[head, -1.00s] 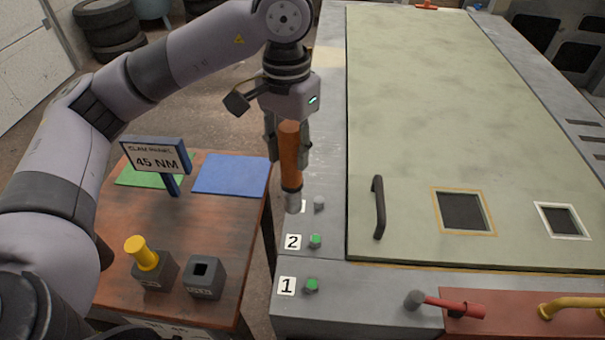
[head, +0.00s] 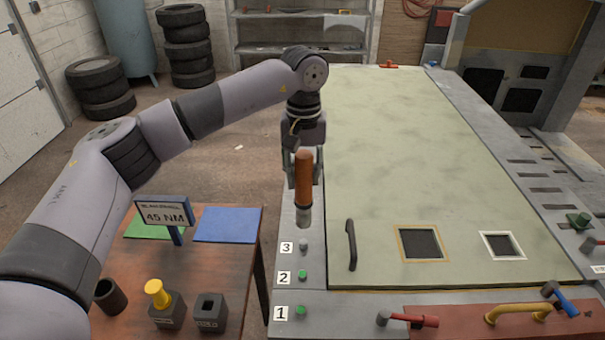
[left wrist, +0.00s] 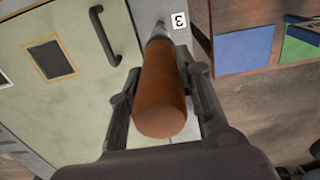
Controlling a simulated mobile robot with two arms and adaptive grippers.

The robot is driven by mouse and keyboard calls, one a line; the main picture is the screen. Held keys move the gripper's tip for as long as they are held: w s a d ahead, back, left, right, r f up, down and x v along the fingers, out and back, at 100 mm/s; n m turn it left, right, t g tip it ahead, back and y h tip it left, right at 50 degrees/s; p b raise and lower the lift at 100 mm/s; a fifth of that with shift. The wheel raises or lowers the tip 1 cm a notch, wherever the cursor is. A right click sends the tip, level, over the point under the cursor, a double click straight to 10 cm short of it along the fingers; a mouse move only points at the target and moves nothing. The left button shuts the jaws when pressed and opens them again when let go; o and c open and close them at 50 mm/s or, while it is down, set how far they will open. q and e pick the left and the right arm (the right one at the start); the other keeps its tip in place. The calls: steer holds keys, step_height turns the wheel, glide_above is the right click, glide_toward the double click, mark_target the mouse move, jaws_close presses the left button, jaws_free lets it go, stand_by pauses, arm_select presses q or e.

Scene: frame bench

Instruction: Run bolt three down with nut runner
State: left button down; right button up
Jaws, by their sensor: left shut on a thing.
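My left gripper (head: 303,165) is shut on the nut runner (head: 304,180), an orange-brown cylinder with a grey metal socket pointing down. The nut runner hangs upright just above bolt three (head: 304,246), a bare grey bolt beside the label 3. In the head view a gap shows between socket and bolt. In the left wrist view the nut runner (left wrist: 160,100) points at the bench by the label 3, and its socket hides the bolt. Bolt two (head: 302,275) and bolt one (head: 300,310) have green heads. My right gripper is out of view.
A wooden table (head: 250,275) at left carries a 45 NM sign (head: 165,215), a blue mat (head: 228,225), a yellow-handled tool (head: 157,293) in a dark block and an empty holder (head: 210,310). A door handle (head: 351,245) and a red-handled hammer (head: 408,320) are right of the bolts.

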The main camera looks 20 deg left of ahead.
mark_target(304, 196)
arm_select(q)
steer(key=shift+f+b, duration=0.2)
steer(key=shift+b, duration=0.15)
steer(key=shift+f+b, duration=0.4)
steer(key=shift+f, duration=0.2)
step_height(304, 196, down, 4)
steer(key=b, duration=0.2)
steer(key=shift+r+b, duration=0.1)
steer(key=shift+b, duration=0.2)
steer(key=shift+f+b, duration=0.35)
steer(key=shift+f, duration=0.2)
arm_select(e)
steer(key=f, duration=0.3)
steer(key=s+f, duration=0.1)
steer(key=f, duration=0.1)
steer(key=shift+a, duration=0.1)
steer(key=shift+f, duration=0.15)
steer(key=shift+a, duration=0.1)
